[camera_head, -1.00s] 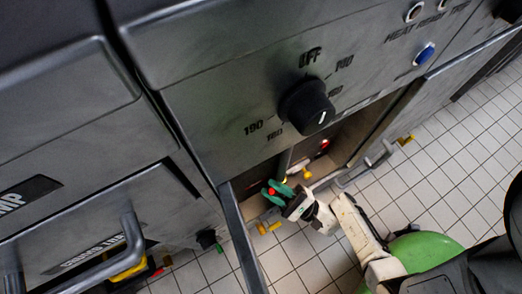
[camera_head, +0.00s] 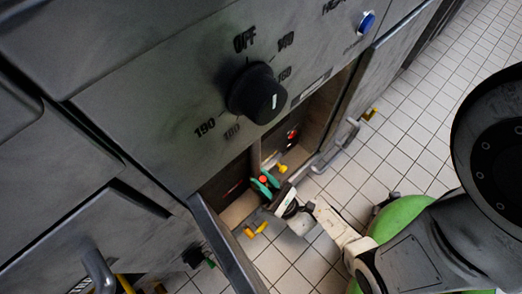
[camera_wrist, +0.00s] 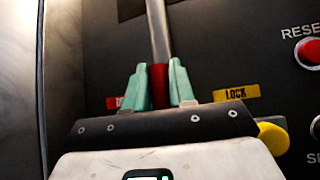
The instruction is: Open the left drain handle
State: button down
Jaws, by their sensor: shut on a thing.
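The drain handle (camera_wrist: 158,84) shows in the wrist view as a red grip on a grey metal rod that runs up out of the picture. My gripper (camera_wrist: 159,74) has its green fingers shut on the red grip, one on each side. In the head view my gripper (camera_head: 264,183) is low in the open cabinet, with a bit of red (camera_head: 263,179) between the green fingers. The lower part of the handle is hidden behind the fingers and gripper body. A yellow LOCK label (camera_wrist: 236,94) is on the dark panel behind, right of the handle. A red label (camera_wrist: 114,102) is partly hidden at left.
The open cabinet door (camera_head: 226,246) stands left of my arm. Another door with a bar handle (camera_head: 338,147) is at right. A yellow knob (camera_wrist: 272,138) sits close to my gripper's right. A red RESET button (camera_wrist: 309,52) is farther right. Tiled floor lies open at right.

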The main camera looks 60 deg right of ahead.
jog(key=shift+f+h, duration=0.15)
jog(key=shift+h, duration=0.15)
jog(key=c, duration=1.1)
grip_release()
jog(key=shift+d, duration=0.1)
jog(key=shift+o, duration=0.2)
